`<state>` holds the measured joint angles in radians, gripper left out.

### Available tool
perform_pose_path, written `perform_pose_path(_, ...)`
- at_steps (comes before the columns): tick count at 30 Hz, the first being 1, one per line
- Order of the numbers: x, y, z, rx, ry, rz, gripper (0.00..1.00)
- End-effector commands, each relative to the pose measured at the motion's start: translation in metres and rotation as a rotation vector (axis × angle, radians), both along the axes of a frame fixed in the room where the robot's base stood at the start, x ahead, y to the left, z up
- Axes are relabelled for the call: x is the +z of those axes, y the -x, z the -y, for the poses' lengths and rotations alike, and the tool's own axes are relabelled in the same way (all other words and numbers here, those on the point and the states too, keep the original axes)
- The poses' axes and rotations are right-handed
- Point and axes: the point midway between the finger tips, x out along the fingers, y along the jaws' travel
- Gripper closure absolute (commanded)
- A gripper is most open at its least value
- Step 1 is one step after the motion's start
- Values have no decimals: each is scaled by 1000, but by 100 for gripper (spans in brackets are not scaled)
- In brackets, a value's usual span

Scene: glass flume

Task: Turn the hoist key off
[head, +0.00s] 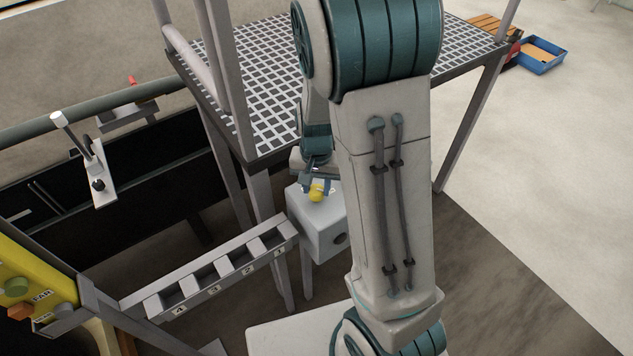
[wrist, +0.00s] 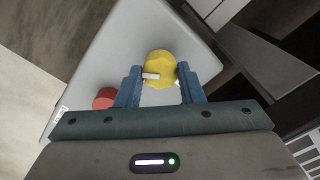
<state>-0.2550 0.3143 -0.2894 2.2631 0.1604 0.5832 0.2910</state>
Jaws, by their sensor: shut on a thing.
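The hoist key is a yellow round knob (wrist: 160,66) with a white bar across it, on the face of a light grey box (wrist: 105,60). In the head view the yellow knob (head: 316,193) sits on the grey box (head: 318,232) beside the platform leg. My gripper (wrist: 157,84) has its two blue fingers on either side of the knob, shut on it. In the head view my gripper (head: 314,180) reaches down to the knob from above, and my arm hides part of the box. The knob's off marking is not readable.
A red button (wrist: 104,98) is on the same box, close to the left finger. A slotted rack (head: 215,270) with numbered compartments runs left of the box. The grated platform (head: 262,100) stands above. Open floor (head: 560,150) lies to the right.

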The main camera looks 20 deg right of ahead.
Motion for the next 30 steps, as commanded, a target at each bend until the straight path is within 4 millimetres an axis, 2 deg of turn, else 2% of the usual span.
perform_pose_path(15, 3, -1, 0, -444, 0, 4, 88)
perform_pose_path(30, 2, -2, 0, -623, -2, 5, 88)
